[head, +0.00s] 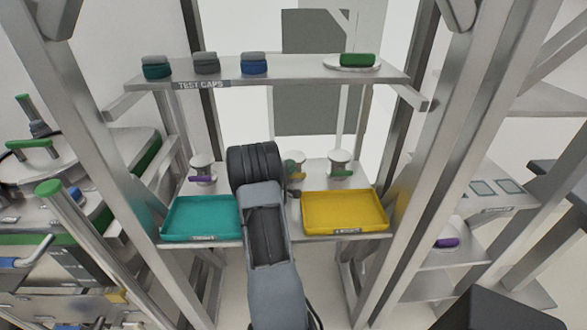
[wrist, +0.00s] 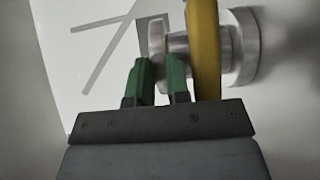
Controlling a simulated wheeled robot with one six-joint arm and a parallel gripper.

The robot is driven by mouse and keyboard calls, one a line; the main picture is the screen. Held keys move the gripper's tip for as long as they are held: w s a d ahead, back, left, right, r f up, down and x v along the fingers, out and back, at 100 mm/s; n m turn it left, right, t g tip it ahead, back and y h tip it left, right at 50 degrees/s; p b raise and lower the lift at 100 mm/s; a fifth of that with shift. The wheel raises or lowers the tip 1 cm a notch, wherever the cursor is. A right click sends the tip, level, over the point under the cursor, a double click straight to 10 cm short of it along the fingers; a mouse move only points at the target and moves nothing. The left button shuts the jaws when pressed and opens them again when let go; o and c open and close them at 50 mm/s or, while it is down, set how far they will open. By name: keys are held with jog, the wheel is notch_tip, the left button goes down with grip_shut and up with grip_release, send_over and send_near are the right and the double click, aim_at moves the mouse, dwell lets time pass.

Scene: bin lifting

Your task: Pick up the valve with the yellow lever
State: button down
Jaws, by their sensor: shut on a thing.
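The valve with the yellow lever (wrist: 204,48) fills the upper right of the wrist view, its round metal flanges (wrist: 245,45) on both sides of the lever. My gripper (wrist: 157,78) has its two green fingers shut on the valve at the smaller left flange, with the lever just right of the right finger. In the head view the valve (head: 297,174) is mostly hidden behind my wrist, on the middle shelf's far part. I cannot tell whether it touches the shelf.
A valve with a purple lever (head: 203,168) stands left and one with a green lever (head: 340,163) right on the same shelf. A teal tray (head: 202,236) and a yellow tray (head: 345,229) lie in front. The upper shelf (head: 290,75) holds several caps. Frame posts flank both sides.

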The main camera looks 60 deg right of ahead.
jog(key=shift+r, duration=0.15)
jog(key=shift+r, duration=0.5)
notch_tip(320, 180, up, 2)
jog(key=shift+r, duration=0.15)
jog(key=s+a+r, duration=0.4)
jog(key=a+r, duration=0.5)
jog(key=a, duration=0.4)
jog(key=shift+a+r, duration=0.2)
jog(key=shift+r, duration=0.1)
jog(key=shift+r, duration=0.15)
jog(key=shift+r+p, duration=2.9)
jog(key=shift+p, duration=1)
